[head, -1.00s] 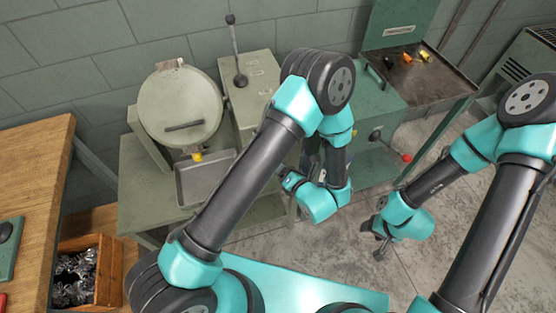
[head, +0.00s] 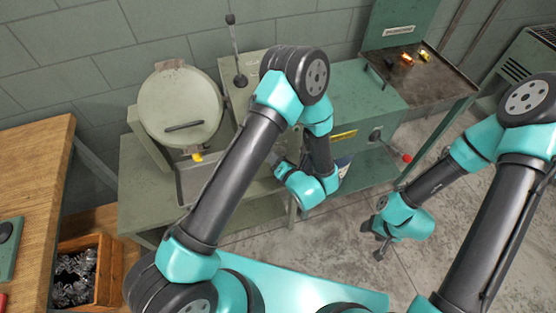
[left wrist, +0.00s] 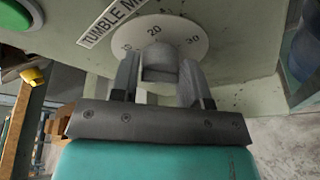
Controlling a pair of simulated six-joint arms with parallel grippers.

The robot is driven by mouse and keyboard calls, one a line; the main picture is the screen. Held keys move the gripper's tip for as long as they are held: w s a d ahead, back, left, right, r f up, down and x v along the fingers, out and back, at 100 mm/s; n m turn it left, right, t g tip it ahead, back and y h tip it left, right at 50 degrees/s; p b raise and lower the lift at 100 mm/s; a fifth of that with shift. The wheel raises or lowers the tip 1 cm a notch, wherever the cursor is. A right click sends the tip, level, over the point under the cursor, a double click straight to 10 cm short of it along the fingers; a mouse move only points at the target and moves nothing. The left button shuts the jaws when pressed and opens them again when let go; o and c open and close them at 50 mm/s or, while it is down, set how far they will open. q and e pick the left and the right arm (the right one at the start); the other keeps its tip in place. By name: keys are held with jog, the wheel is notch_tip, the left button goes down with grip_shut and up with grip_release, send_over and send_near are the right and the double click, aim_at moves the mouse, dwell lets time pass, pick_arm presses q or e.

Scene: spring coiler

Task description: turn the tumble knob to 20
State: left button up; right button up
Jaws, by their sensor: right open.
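The tumble knob (left wrist: 159,62) is a grey knob on a pale round dial (left wrist: 205,24) with numbers around it. The 20 mark stands just above the knob in the left wrist view, with 30 to its right. The label plate (left wrist: 108,22) reads "TUMBLE M" and is cut off. My left gripper (left wrist: 160,78) has one finger on each side of the knob; whether both touch it is unclear. In the head view my left gripper (head: 276,160) is at the machine's front, its knob hidden by my arm. My right gripper (head: 380,246) is open and empty above the floor.
A green button (left wrist: 17,14) is left of the label. The machine has a round drum (head: 180,108), a tray (head: 190,182) and an upright lever (head: 236,50). A green bench (head: 362,95) with a red-ended handle stands right. A wooden table (head: 35,170) is left.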

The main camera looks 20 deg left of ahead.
pick_arm(q)
jog(key=c, duration=0.4)
jog(key=shift+m, duration=0.3)
jog(key=m+y, duration=0.2)
jog(key=m, duration=0.2)
jog(key=m+y, duration=0.1)
jog(key=m, duration=0.4)
jog(key=shift+d+f+t+y, duration=0.1)
jog(key=shift+f+t+y, duration=0.1)
jog(key=shift+t+y, duration=0.2)
jog(key=shift+m, duration=0.3)
jog(key=shift+w, duration=0.1)
jog(key=o, duration=0.9)
jog(key=shift+c, duration=0.2)
